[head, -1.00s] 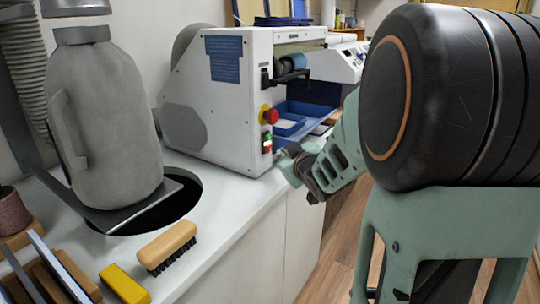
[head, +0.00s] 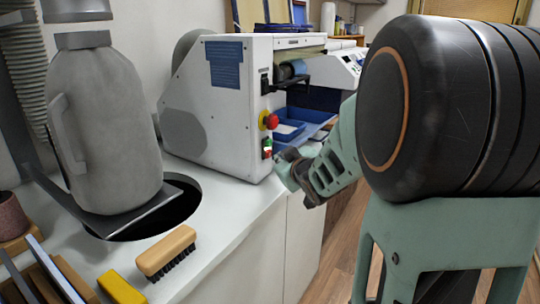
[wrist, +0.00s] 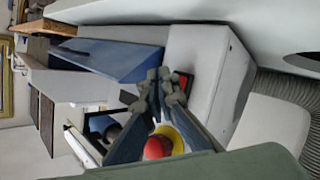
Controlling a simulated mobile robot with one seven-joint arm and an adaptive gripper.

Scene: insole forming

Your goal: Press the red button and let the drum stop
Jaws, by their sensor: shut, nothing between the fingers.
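The white machine (head: 215,115) stands on the counter. On its front is a round red button (head: 270,121) on a yellow base; it also shows in the wrist view (wrist: 157,147). Below it is a small switch block (head: 267,148) with green and red parts; a red part shows in the wrist view (wrist: 184,82). A blue-grey drum (head: 286,71) sits higher on the machine; I cannot tell if it turns. My gripper (head: 281,163) is shut and empty, close to the machine front below the round button. In the wrist view its fingertips (wrist: 157,90) appear beside the switch block; contact is unclear.
A blue tray (head: 300,122) is right of the machine front. A grey vessel-like housing (head: 105,125) stands over a round counter hole at left. A wooden brush (head: 166,250) and yellow block (head: 122,287) lie near the front. Floor is open at right.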

